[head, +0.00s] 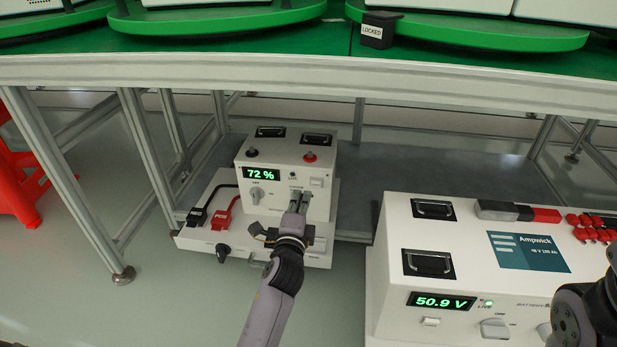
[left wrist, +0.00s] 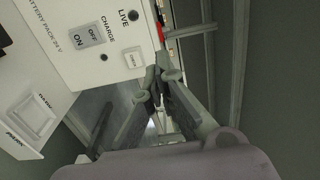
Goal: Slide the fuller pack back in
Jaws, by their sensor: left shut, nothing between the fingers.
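A white battery pack (head: 285,165) reading "72 %" sits on a white base (head: 200,237) under the bench. A black plug (head: 197,216) and a red plug (head: 221,218) lie on that base at its left, with leads running toward the pack. A second white pack (head: 390,287) reading "50.9 V", with a lit green LIVE lamp, stands at the right. My left gripper (head: 297,203) is shut and empty in front of the 72 % pack, by the small CHECK button (left wrist: 131,57); I cannot tell whether it touches. My right arm shows at the right edge, its fingers out of sight.
The bench edge (head: 300,72) overhangs the 72 % pack, with turntables and a LOCKED block (head: 379,29) on top. A metal leg (head: 140,170) stands left of it. A red stool (head: 20,165) is far left. Red caps (head: 592,230) lie on the right pack.

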